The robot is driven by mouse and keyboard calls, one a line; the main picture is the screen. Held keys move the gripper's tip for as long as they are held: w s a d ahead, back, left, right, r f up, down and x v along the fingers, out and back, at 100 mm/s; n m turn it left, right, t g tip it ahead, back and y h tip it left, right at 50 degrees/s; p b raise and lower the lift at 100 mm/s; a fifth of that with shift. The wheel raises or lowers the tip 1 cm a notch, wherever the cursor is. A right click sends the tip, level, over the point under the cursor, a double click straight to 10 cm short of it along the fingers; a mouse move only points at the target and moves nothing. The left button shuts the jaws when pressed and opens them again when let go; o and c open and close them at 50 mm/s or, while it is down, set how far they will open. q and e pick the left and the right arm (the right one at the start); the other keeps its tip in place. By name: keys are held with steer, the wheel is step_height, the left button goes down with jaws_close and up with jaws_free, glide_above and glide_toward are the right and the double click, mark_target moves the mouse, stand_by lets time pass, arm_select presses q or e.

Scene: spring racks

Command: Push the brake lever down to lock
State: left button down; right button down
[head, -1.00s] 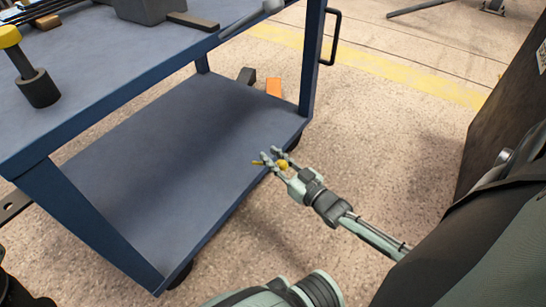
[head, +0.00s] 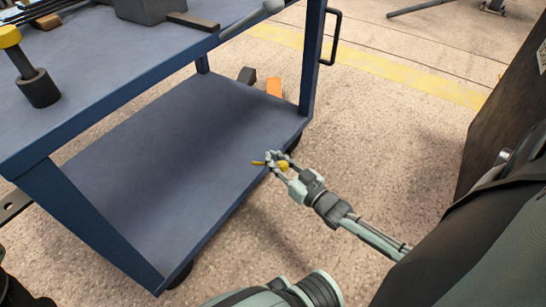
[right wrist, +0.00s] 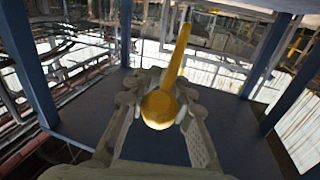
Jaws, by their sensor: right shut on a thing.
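The brake lever (head: 258,163) is yellow with a round ball end, low at the right edge of the blue cart's lower shelf. In the right wrist view, its ball (right wrist: 160,110) faces the camera and its bar runs up and away. My right gripper (head: 274,157) is shut on the brake lever. In the right wrist view, its fingers lie on both sides of the lever just behind the ball. The lever's pivot is hidden. My left gripper is not in view.
The blue cart's lower shelf (head: 150,165) is bare. Its top (head: 130,50) carries a yellow-capped tool (head: 32,70) and a grey block (head: 147,8). An orange block (head: 274,87) lies on the floor behind. A dark cabinet (head: 505,120) stands at right; the floor between is clear.

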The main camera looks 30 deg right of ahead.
step_height(320, 180, down, 6)
steer(key=s+d+b, duration=0.1)
steer(key=s, duration=0.1)
steer(key=shift+s, duration=0.2)
steer(key=c, duration=1.3)
jaws_free()
steer(key=shift+w+a+r, duration=0.1)
steer(key=shift+w+r, duration=0.1)
steer(key=shift+r, duration=0.05)
steer(key=s, duration=0.4)
steer(key=s+d, duration=0.1)
steer(key=s, duration=0.7)
steer(key=shift+d, duration=0.3)
steer(key=shift+w, duration=0.1)
